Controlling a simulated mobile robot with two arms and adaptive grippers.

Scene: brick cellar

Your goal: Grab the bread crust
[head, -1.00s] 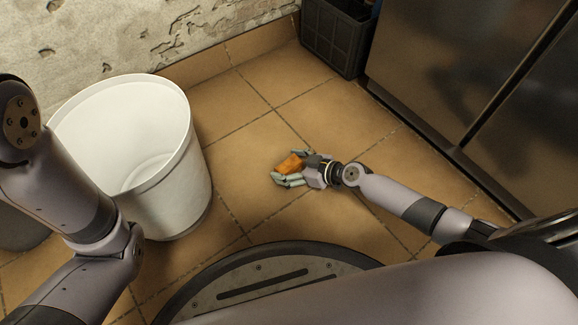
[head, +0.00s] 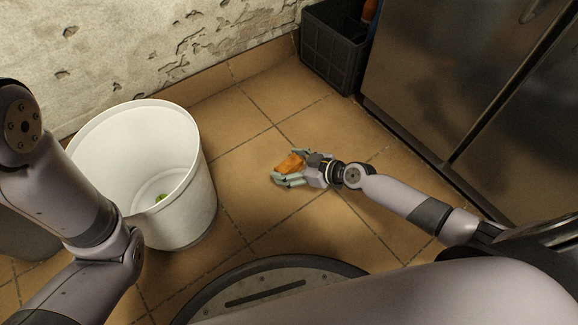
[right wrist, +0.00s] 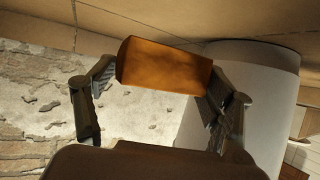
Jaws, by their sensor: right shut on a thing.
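The bread crust (head: 290,163) is an orange-brown chunk held between the fingers of my right gripper (head: 285,168). In the right wrist view the bread crust (right wrist: 165,64) spans the gap between the two dark fingers, one at each end. My right gripper is shut on it, over the tiled floor to the right of the white bin. My left arm comes in at the left edge of the head view, but its gripper is outside the picture.
A tall white bin (head: 190,205) stands open at the left, with a small green thing (head: 160,198) inside. A dark crate (head: 333,50) stands by the wall. A metal cabinet (head: 450,75) closes off the right. Tiles between are clear.

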